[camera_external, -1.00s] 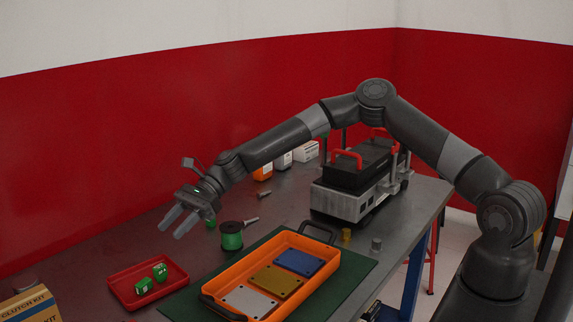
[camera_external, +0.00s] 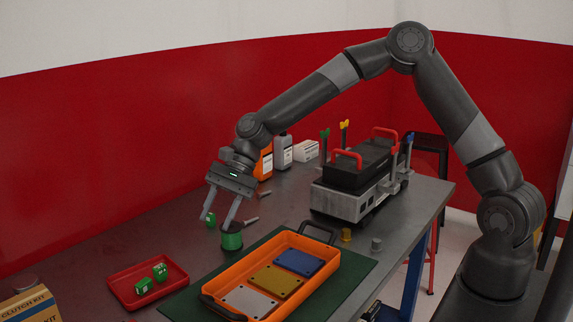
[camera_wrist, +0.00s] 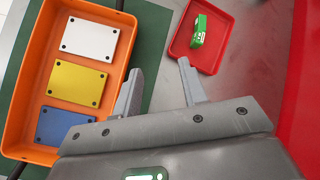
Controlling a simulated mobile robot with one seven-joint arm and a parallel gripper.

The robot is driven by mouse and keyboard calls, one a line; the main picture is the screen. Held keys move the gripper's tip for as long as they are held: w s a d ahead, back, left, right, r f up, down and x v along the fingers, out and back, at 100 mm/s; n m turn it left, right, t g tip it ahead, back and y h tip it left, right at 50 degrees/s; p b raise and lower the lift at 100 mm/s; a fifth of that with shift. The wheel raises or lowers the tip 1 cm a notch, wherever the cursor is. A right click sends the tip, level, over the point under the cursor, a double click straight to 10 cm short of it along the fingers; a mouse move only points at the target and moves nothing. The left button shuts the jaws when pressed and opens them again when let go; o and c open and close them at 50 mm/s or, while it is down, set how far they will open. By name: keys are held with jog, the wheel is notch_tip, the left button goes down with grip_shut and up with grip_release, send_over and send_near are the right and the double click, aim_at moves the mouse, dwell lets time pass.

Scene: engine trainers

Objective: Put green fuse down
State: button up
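In the wrist view, nothing is between the fingers (camera_wrist: 160,92).
An orange tray (camera_external: 330,270) with white, yellow and blue plates lies on a green mat (camera_external: 355,272). A black and grey unit with red handles (camera_external: 345,203) stands behind. Bottles and boxes (camera_external: 284,150) line the wall.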

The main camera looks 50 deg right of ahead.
jog(key=s+d+r+n+t+h, duration=0.2)
jog(key=s+d+r+n+h, duration=0.2)
jog(key=s+d+r, duration=0.45)
jog(key=s+d+r+n+t+h, duration=0.2)
jog(key=s+d+r+n+h, duration=0.25)
jog(key=s+d, duration=0.6)
jog(key=s+d+r+n+t, duration=0.2)
jog(key=s+d+r+n, duration=0.1)
jog(key=s+d, duration=0.7)
jog(key=shift+s+d+r, duration=0.2)
jog(key=shift+s+d, duration=0.2)
jog(key=shift+s, duration=0.9)
